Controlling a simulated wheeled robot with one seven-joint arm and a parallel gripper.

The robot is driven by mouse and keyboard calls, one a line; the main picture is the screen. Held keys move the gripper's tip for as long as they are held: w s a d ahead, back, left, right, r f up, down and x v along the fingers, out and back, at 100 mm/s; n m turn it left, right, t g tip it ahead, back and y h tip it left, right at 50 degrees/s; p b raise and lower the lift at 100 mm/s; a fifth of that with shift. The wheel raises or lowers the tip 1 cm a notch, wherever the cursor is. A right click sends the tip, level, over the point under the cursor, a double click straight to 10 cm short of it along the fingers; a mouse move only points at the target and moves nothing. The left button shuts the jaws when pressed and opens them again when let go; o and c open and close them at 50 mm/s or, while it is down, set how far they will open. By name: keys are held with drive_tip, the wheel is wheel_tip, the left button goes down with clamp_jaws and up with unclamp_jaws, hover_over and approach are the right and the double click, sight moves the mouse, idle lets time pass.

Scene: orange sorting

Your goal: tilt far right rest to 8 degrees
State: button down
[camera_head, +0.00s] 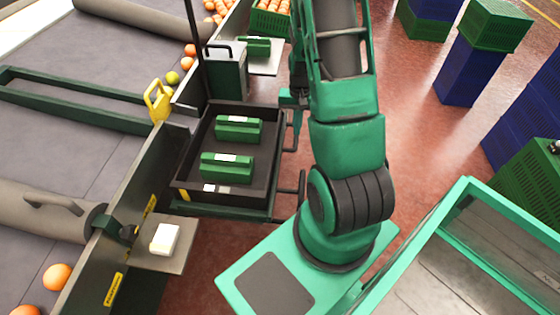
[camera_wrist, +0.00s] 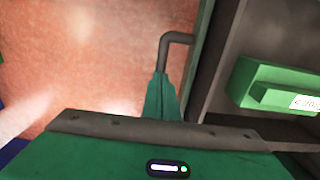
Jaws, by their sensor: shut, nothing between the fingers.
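A black tray (camera_head: 182,180) sits on a dark green frame, with two green cases (camera_head: 238,129) (camera_head: 227,167) lying in it. Dark bent bars stick out on its right side: a far bar (camera_head: 291,118) and a near bar (camera_head: 300,183). My gripper (camera_head: 292,99) is at the tray's far right corner, close to the far bar and partly hidden by my arm. In the wrist view my gripper (camera_wrist: 161,92) is shut and empty, its tip close to a grey bent bar (camera_wrist: 178,38); contact cannot be told. The rest's tilt angle cannot be read.
A conveyor (camera_head: 90,130) with oranges runs along the left. A grey-green bin (camera_head: 226,75) stands beyond the tray. A small shelf (camera_head: 150,250) holds a white block. Blue and green crates (camera_head: 470,70) stand at right; red floor lies between.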

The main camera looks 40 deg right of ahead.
drive_tip(key=shift+f, duration=1.8)
idle(2.0)
drive_tip(key=shift+r, duration=4.55)
drive_tip(key=s+a+r+n, duration=0.1)
drive_tip(key=s+a+r, duration=0.5)
drive_tip(key=s+r, duration=0.3)
drive_tip(key=s+a+r+n, duration=0.2)
drive_tip(key=s+a+r, duration=0.4)
drive_tip(key=s+r, duration=0.4)
drive_tip(key=shift+s+a+r, duration=0.25)
drive_tip(key=shift+a+r, duration=0.05)
drive_tip(key=shift+r, duration=0.45)
